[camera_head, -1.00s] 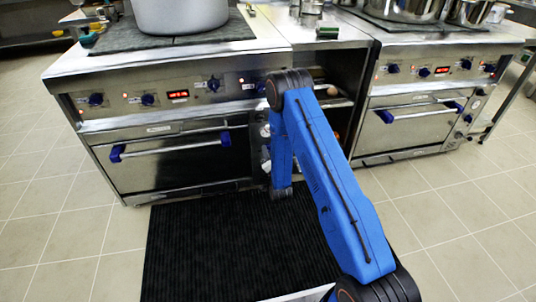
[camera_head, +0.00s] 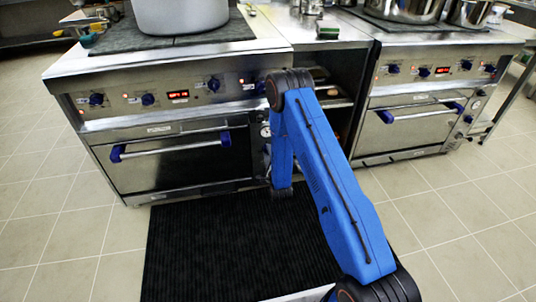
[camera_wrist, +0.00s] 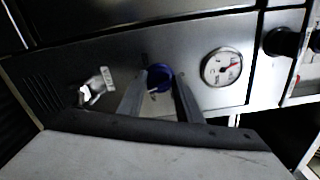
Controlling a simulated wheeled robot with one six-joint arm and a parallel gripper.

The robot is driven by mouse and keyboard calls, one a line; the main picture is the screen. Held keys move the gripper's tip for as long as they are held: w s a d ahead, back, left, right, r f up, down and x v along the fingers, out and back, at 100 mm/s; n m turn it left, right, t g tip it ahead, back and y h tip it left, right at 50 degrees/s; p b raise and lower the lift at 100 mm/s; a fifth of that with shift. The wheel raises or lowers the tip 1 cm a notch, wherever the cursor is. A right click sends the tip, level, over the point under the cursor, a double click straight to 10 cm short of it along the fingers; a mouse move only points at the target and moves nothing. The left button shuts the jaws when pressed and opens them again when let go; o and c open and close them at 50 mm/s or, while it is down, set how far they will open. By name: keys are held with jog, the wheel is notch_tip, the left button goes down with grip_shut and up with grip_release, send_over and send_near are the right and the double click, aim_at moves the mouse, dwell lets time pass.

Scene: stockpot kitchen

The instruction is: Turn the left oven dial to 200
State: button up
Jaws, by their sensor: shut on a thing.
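The dial (camera_wrist: 160,77) is a round blue knob with a pale pointer on a metal panel, seen in the wrist view. My gripper (camera_wrist: 160,84) is shut on it, with one finger on each side. The numbers around the dial are too blurred to read. In the head view my gripper and this dial are hidden behind my blue arm. The left oven (camera_head: 180,160) has a closed door with a blue-ended handle.
A white round gauge (camera_wrist: 222,67) sits right of the dial, and a metal fitting (camera_wrist: 96,88) sits left. A black knob (camera_wrist: 281,42) is farther right. A large pot (camera_head: 180,12) stands on the left range. A black mat (camera_head: 200,250) covers the floor in front.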

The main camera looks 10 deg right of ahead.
jog(key=shift+d+m, duration=0.1)
jog(key=shift+m, duration=1.1)
jog(key=o, duration=1)
jog(key=shift+o, duration=0.2)
jog(key=shift+s, duration=0.15)
jog(key=s, duration=1.7)
jog(key=shift+s, duration=0.1)
